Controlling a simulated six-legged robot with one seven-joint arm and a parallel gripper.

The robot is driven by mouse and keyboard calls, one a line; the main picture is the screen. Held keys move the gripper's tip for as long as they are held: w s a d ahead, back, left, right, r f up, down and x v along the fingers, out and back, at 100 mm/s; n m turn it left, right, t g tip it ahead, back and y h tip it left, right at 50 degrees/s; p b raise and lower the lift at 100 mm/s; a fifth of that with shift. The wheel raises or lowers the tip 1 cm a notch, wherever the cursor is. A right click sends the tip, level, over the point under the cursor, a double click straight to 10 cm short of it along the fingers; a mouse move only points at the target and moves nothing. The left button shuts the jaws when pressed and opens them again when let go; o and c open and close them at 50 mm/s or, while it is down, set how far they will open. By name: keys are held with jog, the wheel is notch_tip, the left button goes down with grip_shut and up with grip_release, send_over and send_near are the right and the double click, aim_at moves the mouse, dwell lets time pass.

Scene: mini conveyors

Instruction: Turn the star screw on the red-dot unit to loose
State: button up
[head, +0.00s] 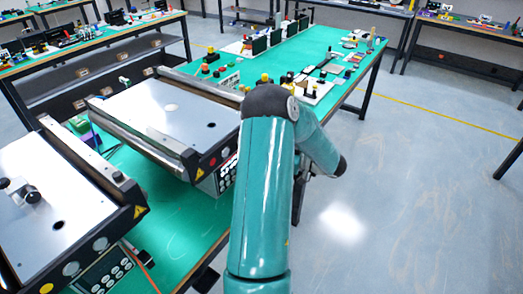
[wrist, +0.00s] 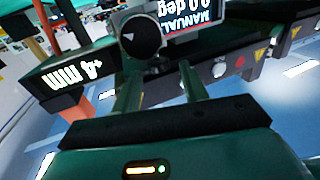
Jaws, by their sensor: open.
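The red-dot unit (head: 150,115) is the middle conveyor unit in the head view, with a pale flat top and a red dot on its dark front end. I cannot make out its star screw with certainty. In the wrist view, my gripper (wrist: 160,88) is open, with nothing between its fingers. Beyond the fingers is a round black knob (wrist: 140,36) with a pale triangle mark, close to the left fingertip; I cannot tell whether they touch. In the head view my arm hides the gripper.
A second conveyor unit (head: 60,215) with a yellow dot stands at lower left. In the wrist view, a lit screen (wrist: 190,18) shows inverted "MANUAL" and degree text, and a dark panel (wrist: 70,78) reads 4 mm. The green table (head: 165,215) has small parts farther back; floor at right is clear.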

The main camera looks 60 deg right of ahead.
jog(key=s+d, duration=0.1)
jog(key=s, duration=0.9)
jog(key=shift+d, duration=0.2)
jog(key=shift+s, duration=0.15)
